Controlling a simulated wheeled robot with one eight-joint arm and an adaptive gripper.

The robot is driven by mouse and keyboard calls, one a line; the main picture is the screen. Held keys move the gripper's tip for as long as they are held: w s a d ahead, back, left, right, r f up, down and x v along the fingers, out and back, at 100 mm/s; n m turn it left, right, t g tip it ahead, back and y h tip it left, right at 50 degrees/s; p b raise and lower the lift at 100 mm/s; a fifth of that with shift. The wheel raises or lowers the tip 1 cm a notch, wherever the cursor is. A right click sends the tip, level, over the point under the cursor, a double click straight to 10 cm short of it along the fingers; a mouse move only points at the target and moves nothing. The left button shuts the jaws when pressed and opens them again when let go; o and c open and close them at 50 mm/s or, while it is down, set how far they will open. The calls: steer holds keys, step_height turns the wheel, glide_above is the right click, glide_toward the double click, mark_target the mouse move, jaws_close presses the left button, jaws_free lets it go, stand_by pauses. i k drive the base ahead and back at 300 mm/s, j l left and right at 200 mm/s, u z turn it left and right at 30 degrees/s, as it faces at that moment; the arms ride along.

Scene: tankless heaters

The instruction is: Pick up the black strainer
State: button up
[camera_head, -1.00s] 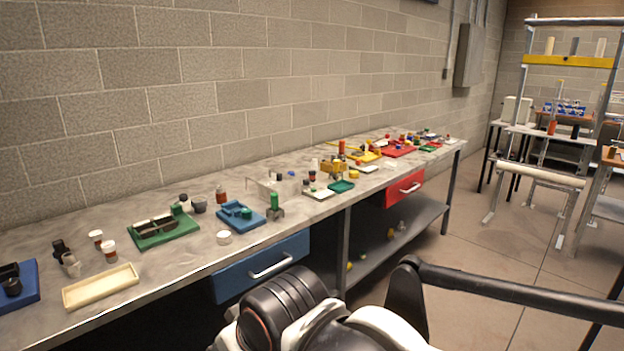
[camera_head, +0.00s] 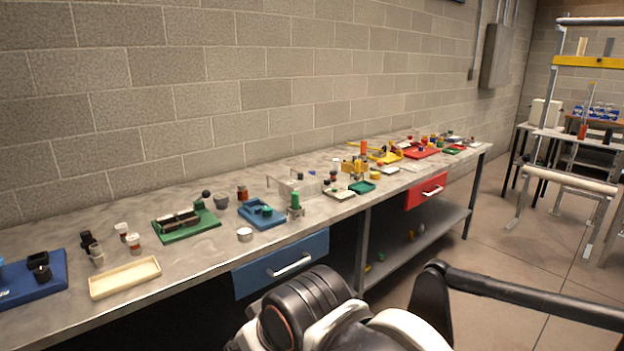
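I cannot pick out the black strainer for certain at this size. Small dark items are on the left part of the bench: a black piece (camera_head: 39,265) on the blue tray (camera_head: 20,292) at the far left, a dark upright item (camera_head: 88,241) behind the cream tray, and a dark ball-like item (camera_head: 206,194) near the wall. My arm's black and white links fill the bottom centre and reach to the right edge. My gripper is not in view.
The long grey bench (camera_head: 205,262) runs along the block wall. It holds a cream tray (camera_head: 125,278), a green tray (camera_head: 187,226), a blue holder (camera_head: 262,214) and several small parts. Blue (camera_head: 282,263) and red (camera_head: 427,191) drawers hang below. Open floor lies right of the bench.

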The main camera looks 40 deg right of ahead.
mark_target(333, 174)
steer(key=z, duration=1.15)
steer(key=i+l+u, duration=0.15)
steer(key=i+l, duration=0.2)
steer(key=l, duration=0.15)
